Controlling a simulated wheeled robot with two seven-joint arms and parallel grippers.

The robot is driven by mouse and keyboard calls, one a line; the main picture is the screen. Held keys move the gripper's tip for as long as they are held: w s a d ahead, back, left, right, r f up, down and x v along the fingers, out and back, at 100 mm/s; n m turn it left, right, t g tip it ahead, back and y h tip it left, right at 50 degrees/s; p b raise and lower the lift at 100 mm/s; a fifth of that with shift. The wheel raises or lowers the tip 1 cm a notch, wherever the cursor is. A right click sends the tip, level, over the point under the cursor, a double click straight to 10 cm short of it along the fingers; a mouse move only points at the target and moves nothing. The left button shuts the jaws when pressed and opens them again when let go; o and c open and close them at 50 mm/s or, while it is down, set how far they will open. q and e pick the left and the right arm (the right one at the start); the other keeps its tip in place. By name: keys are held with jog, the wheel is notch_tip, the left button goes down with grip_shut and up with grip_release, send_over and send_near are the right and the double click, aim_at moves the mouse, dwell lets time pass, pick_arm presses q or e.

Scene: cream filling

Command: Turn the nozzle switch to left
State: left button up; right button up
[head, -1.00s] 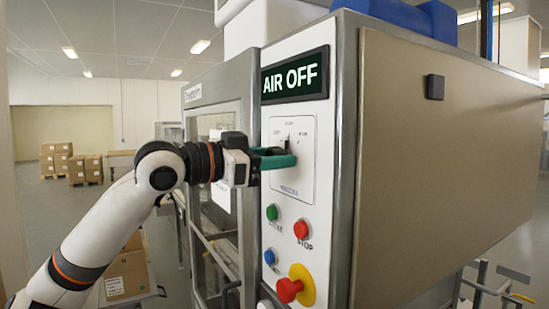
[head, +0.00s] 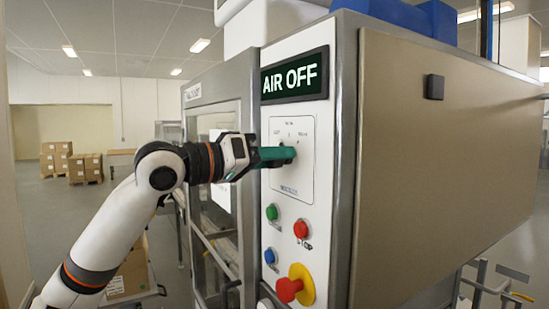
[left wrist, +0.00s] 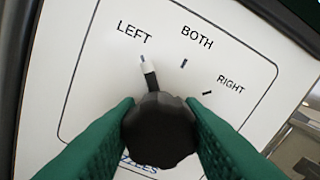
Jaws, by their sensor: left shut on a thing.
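The nozzle switch is a black round knob (left wrist: 160,130) with a pale pointer, on a white panel. In the left wrist view its pointer aims up and slightly left, almost in line with the tick under LEFT. The BOTH and RIGHT ticks lie to the right of the pointer. My left gripper (left wrist: 158,112) has its green fingers on both sides of the knob and is shut on it. In the head view my left gripper (head: 283,156) reaches in from the left, and its fingers hide most of the knob. My right gripper is not in view.
Above the switch is a display (head: 295,76) reading AIR OFF. Below it are a green button (head: 271,212), a red button (head: 301,229), a blue button (head: 269,256) and a red emergency knob (head: 289,289) on yellow. A glazed door frame (head: 247,110) stands left of the panel.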

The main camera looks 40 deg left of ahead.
pick_arm(q)
jog(key=shift+r+n, duration=0.1)
jog(key=shift+n, duration=0.3)
jog(key=o, duration=1)
jog(key=shift+a, duration=0.1)
jog(key=shift+s, duration=0.15)
jog(key=b+v, duration=0.7)
jog(key=v, duration=0.5)
jog(key=shift+b, duration=0.4)
